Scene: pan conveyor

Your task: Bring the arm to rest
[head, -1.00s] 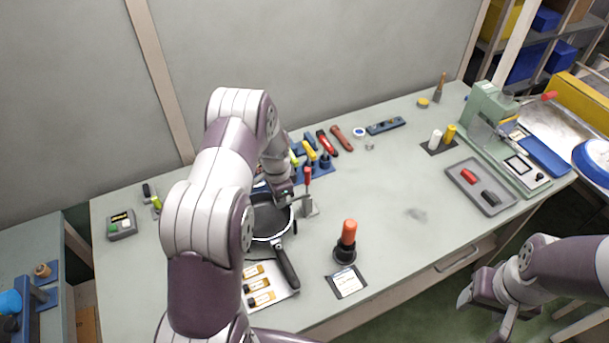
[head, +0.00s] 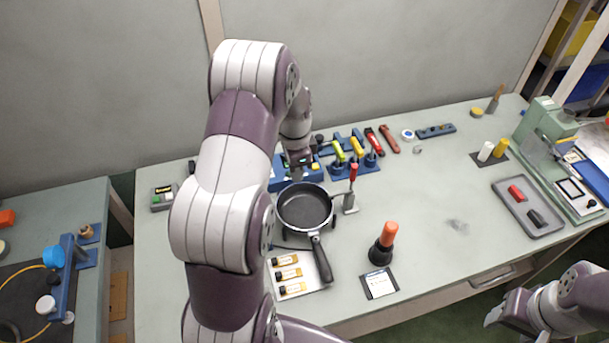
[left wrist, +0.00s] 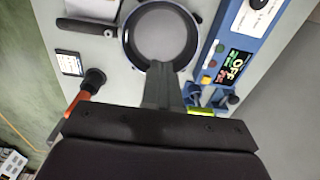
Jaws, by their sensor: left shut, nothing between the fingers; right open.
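My left arm (head: 225,190) reaches over the table from the left of the head view. Its gripper (head: 298,168) is just behind the black pan (head: 303,204) in that view. In the left wrist view the left gripper (left wrist: 163,85) has its fingers together with nothing between them, pointing at the rim of the pan (left wrist: 160,35). I cannot tell the height between them. The pan stands upright on the table, its handle (head: 318,258) toward the front. My right gripper (head: 507,308) is open and empty at the lower right, in front of the table's edge.
A blue unit (left wrist: 232,65) with an "OFF" display stands by the pan. A red-handled tool (head: 351,187), orange-topped black item (head: 383,243), label card (head: 380,284) and plate (head: 318,277) are nearby. A grey tray (head: 545,228) lies right. The table's middle right is clear.

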